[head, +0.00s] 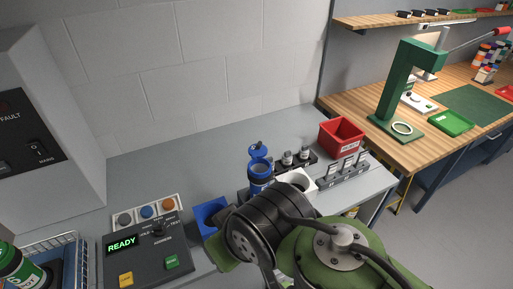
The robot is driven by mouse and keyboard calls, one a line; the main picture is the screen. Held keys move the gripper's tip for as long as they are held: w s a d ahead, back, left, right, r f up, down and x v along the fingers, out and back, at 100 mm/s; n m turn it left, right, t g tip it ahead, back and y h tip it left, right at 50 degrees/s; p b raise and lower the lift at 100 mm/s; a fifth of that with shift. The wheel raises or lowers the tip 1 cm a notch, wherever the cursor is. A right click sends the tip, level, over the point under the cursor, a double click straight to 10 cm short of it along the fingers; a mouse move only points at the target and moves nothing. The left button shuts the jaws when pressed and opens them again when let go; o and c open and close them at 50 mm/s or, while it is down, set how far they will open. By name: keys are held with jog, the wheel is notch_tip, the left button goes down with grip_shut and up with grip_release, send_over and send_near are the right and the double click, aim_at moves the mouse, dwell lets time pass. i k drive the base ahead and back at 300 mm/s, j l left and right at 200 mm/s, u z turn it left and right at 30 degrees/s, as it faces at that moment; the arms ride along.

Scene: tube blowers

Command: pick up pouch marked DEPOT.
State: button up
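I cannot make out a pouch marked DEPOT in the head view. My green and black arm fills the lower middle of the picture and hides part of the grey bench (150,170) behind it. My gripper cannot be seen. A blue canister (261,178) with its round blue lid tipped up stands on the bench just beyond my arm.
A control box (147,258) reading READY is at lower left, with a dark green container (22,266) by a wire basket. A red bin (342,139) and racks of small vials (345,172) stand at right. A wooden bench (360,115) lies beyond. The bench's back left is clear.

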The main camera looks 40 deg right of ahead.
aim_at(347, 162)
jog(key=z, duration=2.25)
jog(key=i+l+u, duration=0.1)
jog(key=u, duration=0.4)
jog(key=l+u, duration=0.45)
jog(key=i+l+u, duration=0.1)
jog(key=l+u, duration=0.15)
jog(key=u, duration=0.25)
jog(key=l+u, duration=0.25)
jog(key=u, duration=0.2)
